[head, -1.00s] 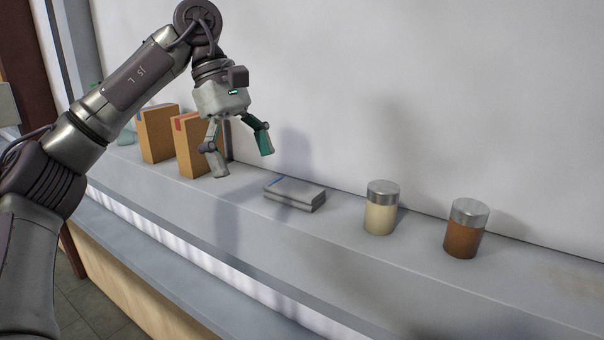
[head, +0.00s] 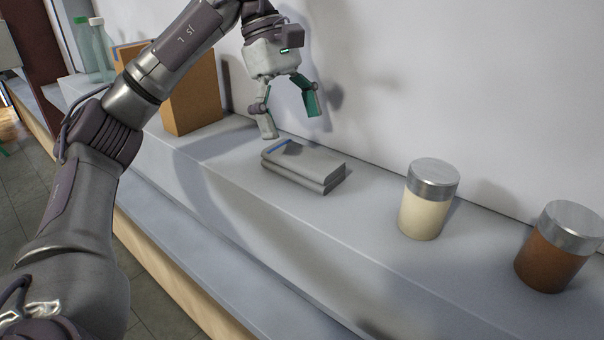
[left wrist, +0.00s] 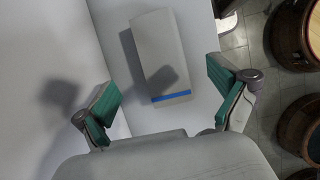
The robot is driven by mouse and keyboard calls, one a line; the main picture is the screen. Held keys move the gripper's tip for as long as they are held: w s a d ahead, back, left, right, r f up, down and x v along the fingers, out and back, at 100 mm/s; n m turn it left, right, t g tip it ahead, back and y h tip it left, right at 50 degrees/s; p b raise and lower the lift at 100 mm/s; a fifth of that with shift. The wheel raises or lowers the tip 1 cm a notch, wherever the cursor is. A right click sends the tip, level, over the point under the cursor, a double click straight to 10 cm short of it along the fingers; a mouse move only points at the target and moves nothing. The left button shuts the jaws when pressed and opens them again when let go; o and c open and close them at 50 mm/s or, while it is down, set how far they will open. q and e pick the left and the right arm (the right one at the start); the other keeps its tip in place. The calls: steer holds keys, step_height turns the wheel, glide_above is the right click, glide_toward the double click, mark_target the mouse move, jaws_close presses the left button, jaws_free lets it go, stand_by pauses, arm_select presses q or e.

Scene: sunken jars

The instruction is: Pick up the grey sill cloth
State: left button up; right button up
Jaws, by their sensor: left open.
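The grey sill cloth (head: 303,166) lies folded on the ledge in the head view, with a blue stripe near its far left end. It also shows in the left wrist view (left wrist: 158,58), in front of and between the fingers, with the blue stripe nearest the gripper. My left gripper (head: 290,118) is open and empty, above the cloth's far end and apart from it. Its green-padded fingers show on either side in the left wrist view (left wrist: 165,112). My right gripper is in neither view.
A cream-filled jar (head: 424,212) and a brown-filled jar (head: 548,262), both with metal lids, stand right of the cloth. Cardboard-coloured boxes (head: 195,98) and green-tinted bottles (head: 101,50) stand to the left. A white wall (head: 440,80) runs behind the ledge (head: 345,240). Barrels (left wrist: 297,122) stand on the floor.

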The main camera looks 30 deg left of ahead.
mark_target(302, 155)
arm_select(q)
steer(key=shift+x, duration=1.05)
steer(key=p+x, duration=0.1)
steer(key=x, duration=0.2)
steer(key=shift+s+a+f+p, duration=0.1)
steer(key=shift+s+f+p, duration=0.1)
steer(key=shift+p, duration=0.15)
steer(key=shift+f, duration=0.3)
steer(key=shift+w+f, duration=0.1)
steer(key=shift+w, duration=0.05)
steer(key=c, duration=1.2)
steer(key=shift+c, duration=0.2)
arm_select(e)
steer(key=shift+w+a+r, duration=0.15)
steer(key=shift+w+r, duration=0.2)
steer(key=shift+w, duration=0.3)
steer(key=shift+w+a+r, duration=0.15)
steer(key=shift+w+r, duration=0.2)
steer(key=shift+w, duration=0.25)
